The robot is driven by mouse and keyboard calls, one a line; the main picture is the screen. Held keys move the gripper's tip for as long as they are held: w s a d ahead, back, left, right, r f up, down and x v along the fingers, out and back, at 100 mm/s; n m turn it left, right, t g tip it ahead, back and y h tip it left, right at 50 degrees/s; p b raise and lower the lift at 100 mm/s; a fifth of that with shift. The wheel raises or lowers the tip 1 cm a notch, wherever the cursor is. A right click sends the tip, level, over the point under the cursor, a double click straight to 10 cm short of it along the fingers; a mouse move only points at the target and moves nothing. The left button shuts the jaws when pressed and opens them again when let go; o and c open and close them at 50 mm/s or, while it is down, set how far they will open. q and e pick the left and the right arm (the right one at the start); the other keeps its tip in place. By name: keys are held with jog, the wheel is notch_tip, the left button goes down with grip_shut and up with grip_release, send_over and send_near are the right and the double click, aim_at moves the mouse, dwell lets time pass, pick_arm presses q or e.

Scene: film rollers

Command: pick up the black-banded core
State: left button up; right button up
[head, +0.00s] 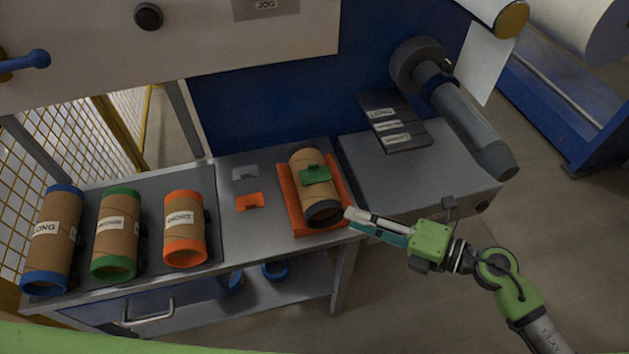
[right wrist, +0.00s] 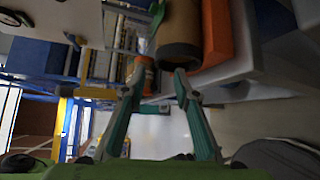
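The black-banded core (head: 312,182) is a brown cardboard tube with black end bands and a green clip (head: 315,175) across its middle. It lies in an orange cradle (head: 287,203) near the table's front right. In the right wrist view the core (right wrist: 180,30) is at top centre, its dark end facing me. My right gripper (head: 348,220) is just right of the core's near end. Its two fingers are spread apart in the right wrist view (right wrist: 157,85), with no core between them; whether a fingertip touches the band I cannot tell. My left gripper is not in view.
Blue-banded (head: 52,241), green-banded (head: 117,235) and orange-banded (head: 184,229) cores lie on a dark mat at left. A grey clip (head: 244,173) and an orange clip (head: 250,202) lie on bare table. A grey roller handle (head: 460,115) and label plates (head: 392,122) are at right.

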aim_at(322, 205)
jog(key=p+x, duration=0.1)
jog(key=x, duration=0.8)
jog(key=shift+w+a+p, duration=0.15)
jog(key=shift+a+p, duration=0.05)
jog(key=shift+p, duration=0.1)
jog(key=shift+c, duration=0.4)
grip_shut()
